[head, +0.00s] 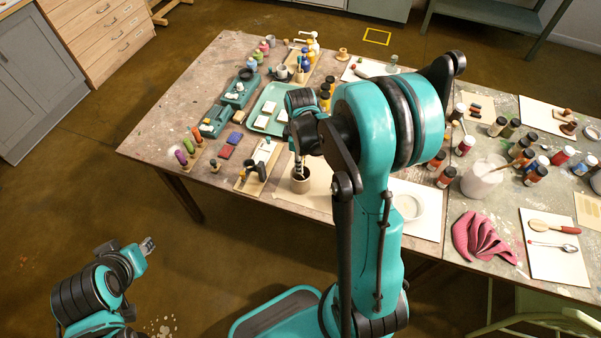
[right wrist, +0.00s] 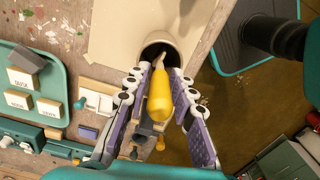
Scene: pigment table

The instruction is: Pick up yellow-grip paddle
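The yellow-grip paddle (right wrist: 159,98) shows in the right wrist view, its yellow grip toward the camera and its thin end at the mouth of a beige pot (right wrist: 178,20). My right gripper (right wrist: 158,74) has its two fingers on either side of the paddle, with narrow gaps visible, so it looks open around it. In the head view my right gripper (head: 298,160) points down over the pot (head: 300,185); the arm hides the paddle there. My left gripper (head: 147,246) is off the table at the lower left, too small to read its fingers.
A green tray (head: 256,123) with labelled blocks lies beyond the pot. A wooden board (head: 243,184) with tools lies left of it. A white bucket (head: 483,178), several paint bottles and a pink cloth (head: 482,238) are at the right.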

